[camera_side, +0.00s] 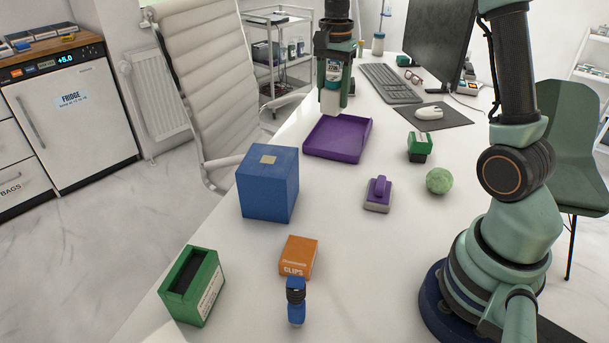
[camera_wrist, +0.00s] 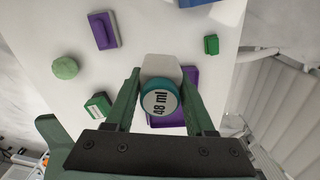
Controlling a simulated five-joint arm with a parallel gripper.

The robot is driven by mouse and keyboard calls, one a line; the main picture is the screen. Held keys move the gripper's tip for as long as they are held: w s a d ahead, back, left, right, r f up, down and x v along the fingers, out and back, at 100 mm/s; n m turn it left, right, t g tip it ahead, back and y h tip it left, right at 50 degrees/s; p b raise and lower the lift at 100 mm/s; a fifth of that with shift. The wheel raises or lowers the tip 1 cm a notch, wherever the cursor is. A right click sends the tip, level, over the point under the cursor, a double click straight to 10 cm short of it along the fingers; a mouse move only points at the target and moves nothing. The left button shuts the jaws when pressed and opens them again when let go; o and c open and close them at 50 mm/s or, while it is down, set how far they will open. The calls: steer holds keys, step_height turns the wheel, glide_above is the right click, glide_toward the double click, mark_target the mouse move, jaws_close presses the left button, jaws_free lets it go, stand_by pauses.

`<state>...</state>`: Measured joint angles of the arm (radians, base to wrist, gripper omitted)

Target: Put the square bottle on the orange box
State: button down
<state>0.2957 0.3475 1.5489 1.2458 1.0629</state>
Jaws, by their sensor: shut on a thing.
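The square bottle (camera_side: 330,102) is white with a teal cap. My gripper (camera_side: 334,88) is shut on it and holds it upright, cap up, near the back edge of the purple tray in the side view. In the wrist view the bottle (camera_wrist: 160,98) sits between both fingers, its cap reading "48 ml". The orange box (camera_side: 298,257), marked "CLIPS", stands on the white table toward the front in the side view, well away from my gripper. Nothing lies on its top. I cannot make it out in the wrist view.
A blue box (camera_side: 267,183) stands between the purple tray (camera_side: 338,152) and the orange box. A purple-handled block (camera_side: 378,195), green ball (camera_side: 439,181) and green-and-black box (camera_side: 419,147) lie to the right.

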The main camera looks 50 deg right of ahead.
steer(key=s+a+r+n, duration=0.2)
steer(key=s+a+n, duration=0.25)
steer(key=a, duration=0.35)
steer(key=s+a+r+n, duration=0.1)
steer(key=s+a+n, duration=0.4)
steer(key=a, duration=0.4)
steer(key=s+a+r+n, duration=0.2)
steer(key=s+a+n, duration=0.1)
steer(key=a+n, duration=0.4)
steer(key=shift+m, duration=0.45)
steer(key=f, duration=1)
steer(key=a+f, duration=0.1)
steer(key=f, duration=0.4)
steer(key=shift+s+f, duration=0.1)
steer(key=shift+f, duration=0.2)
glide_above(299, 251)
steer(key=shift+f, duration=2.45)
steer(key=shift+f, duration=0.15)
steer(key=shift+c, duration=1.3)
jaws_free()
